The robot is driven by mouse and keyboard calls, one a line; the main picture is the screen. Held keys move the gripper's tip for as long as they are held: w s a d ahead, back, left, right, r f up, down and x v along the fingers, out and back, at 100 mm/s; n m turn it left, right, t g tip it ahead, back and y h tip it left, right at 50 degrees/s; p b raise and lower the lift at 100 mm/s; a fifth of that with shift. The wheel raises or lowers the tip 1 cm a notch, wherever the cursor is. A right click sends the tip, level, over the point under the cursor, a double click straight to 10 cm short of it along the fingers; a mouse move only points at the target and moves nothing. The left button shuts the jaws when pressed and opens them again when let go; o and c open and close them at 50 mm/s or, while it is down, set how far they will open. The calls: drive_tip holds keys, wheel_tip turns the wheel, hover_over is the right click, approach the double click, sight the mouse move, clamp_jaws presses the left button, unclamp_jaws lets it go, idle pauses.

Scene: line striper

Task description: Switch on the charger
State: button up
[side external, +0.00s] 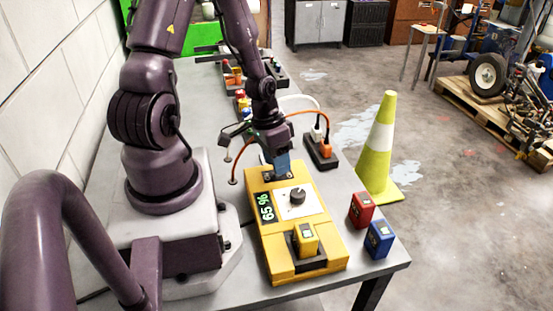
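The yellow charger (330,250) lies on the grey table, with a dark display (265,207) reading 65 % in green. A black round knob (297,196) sits on its white plate (314,203). A yellow battery (306,238) stands in the black slot at the near end. My gripper (280,172) points down at the far end of the charger, beyond the knob. Its fingers overlap the charger's far edge in the picture; I cannot tell whether they touch it. The finger gap is too small to make out, and what lies under the fingertips is hidden.
A red battery (361,209) and a blue battery (379,239) stand right of the charger. A power strip (321,152) with orange and white plugs lies behind it. More coloured blocks (242,104) sit farther back. A yellow-green cone (381,150) stands on the floor beyond the table edge.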

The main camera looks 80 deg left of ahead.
drive_tip(key=v, duration=1.3)
drive_tip(key=shift+d, duration=0.1)
drive_tip(key=w+d+f+m+g+y, duration=0.2)
drive_tip(key=w+d+f+m+g, duration=0.1)
drive_tip(key=w+d+m+g, duration=0.3)
drive_tip(key=shift+n+y, duration=0.5)
drive_tip(key=shift+n, duration=0.3)
drive_tip(key=a+x, duration=0.1)
drive_tip(key=x, duration=0.3)
drive_tip(key=a+x, duration=0.1)
drive_tip(key=x, duration=0.6)
drive_tip(key=shift+a+f, duration=0.3)
drive_tip(key=shift+a, duration=0.15)
drive_tip(key=shift+c, duration=0.5)
